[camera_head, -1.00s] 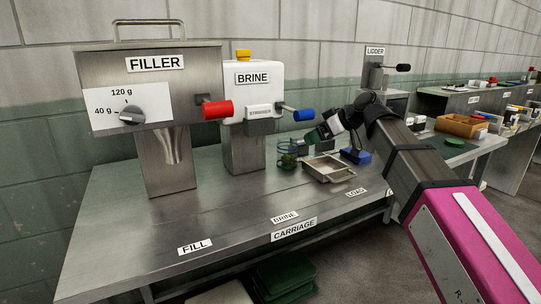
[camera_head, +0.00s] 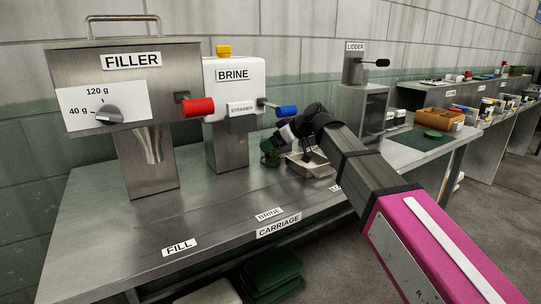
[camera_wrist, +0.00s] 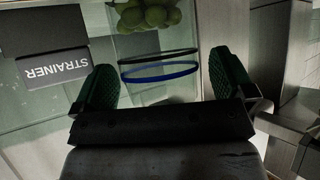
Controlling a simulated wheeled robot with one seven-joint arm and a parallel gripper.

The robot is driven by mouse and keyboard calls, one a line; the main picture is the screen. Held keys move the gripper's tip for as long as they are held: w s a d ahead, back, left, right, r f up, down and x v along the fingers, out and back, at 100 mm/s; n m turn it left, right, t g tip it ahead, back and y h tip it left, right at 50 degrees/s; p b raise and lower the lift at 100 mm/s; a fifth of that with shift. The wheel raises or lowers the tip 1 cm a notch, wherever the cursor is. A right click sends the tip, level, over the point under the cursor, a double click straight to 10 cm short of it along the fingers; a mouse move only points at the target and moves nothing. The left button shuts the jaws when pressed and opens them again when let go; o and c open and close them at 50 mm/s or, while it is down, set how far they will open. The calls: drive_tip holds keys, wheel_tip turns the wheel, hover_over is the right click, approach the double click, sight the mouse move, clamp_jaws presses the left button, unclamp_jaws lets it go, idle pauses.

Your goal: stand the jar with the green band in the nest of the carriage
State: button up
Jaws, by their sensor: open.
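A clear glass jar (camera_wrist: 155,42) with round green contents shows in the wrist view, with a dark greenish ring and a blue ring around it. I cannot tell whether either ring is the green band. My gripper (camera_wrist: 162,64) is open, its green-padded fingers to either side of the jar's ringed end, with gaps visible. In the head view my gripper (camera_head: 270,150) is at the bench beside the brine machine and mostly hides the jar. A shallow metal tray (camera_head: 311,172) is just right of it, partly behind my arm. I cannot tell whether it is the carriage's nest.
The brine machine (camera_head: 232,88), with its blue handle (camera_head: 287,111), stands close behind my gripper. The filler (camera_head: 128,75) is farther left. The front left of the bench (camera_head: 112,215) is clear. The lidder (camera_head: 355,70) stands to the right.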

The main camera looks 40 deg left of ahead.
drive_tip(key=shift+s+a+f, duration=0.1)
drive_tip(key=shift+a+f, duration=0.05)
drive_tip(key=shift+a, duration=0.05)
drive_tip(key=c, duration=1.1)
drive_tip(key=shift+r, duration=0.2)
